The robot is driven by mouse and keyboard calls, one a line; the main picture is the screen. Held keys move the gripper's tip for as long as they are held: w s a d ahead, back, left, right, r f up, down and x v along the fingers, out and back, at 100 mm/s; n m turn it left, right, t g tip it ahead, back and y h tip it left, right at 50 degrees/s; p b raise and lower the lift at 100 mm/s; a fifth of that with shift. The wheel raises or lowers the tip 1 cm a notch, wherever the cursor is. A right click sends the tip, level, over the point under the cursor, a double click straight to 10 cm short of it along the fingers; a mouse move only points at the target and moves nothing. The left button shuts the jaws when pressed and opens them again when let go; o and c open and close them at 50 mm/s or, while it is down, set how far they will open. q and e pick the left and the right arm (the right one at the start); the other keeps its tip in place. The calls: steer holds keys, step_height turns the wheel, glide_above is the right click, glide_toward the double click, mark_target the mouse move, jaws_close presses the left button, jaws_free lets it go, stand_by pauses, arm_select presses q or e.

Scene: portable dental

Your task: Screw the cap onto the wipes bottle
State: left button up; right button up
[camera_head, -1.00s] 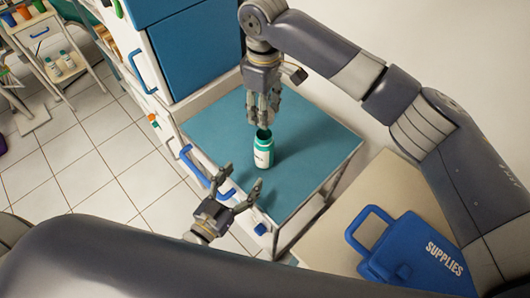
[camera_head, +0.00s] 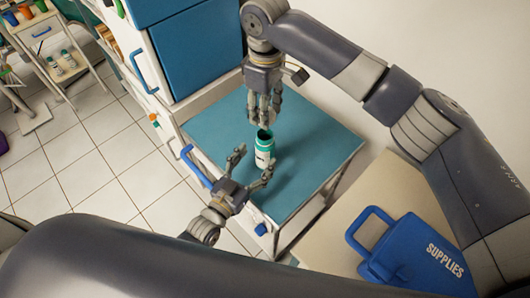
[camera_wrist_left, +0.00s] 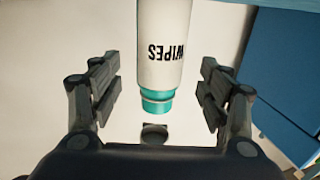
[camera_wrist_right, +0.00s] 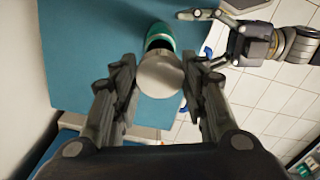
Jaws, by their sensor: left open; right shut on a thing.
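The white wipes bottle (camera_head: 264,156), with a teal shoulder, stands upright on the teal cabinet top. In the left wrist view the bottle (camera_wrist_left: 161,45) appears upside down. My left gripper (camera_head: 254,165) is open, with a finger on each side of the bottle and gaps between. My right gripper (camera_head: 264,121) points down above the bottle and is shut on the cap. The cap (camera_wrist_right: 161,74) shows as a pale round disc between its fingers, over the teal bottle top. In the left wrist view the cap's dark underside (camera_wrist_left: 154,132) is apart from the bottle neck.
The teal cabinet top (camera_head: 312,150) is clear around the bottle. A blue drawer front (camera_head: 197,45) rises behind it. A blue supplies case (camera_head: 410,252) lies on a beige surface at the right. A trolley (camera_head: 50,55) stands far left on the tiled floor.

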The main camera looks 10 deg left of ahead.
mark_target(260, 155)
arm_select(q)
steer(key=shift+x, duration=2.55)
steer(key=shift+c, duration=0.6)
steer(key=c, duration=1.5)
arm_select(e)
steer(key=shift+f, duration=2.5)
steer(key=shift+f, duration=0.9)
arm_select(q)
jaws_close()
arm_select(e)
steer(key=shift+f, duration=0.55)
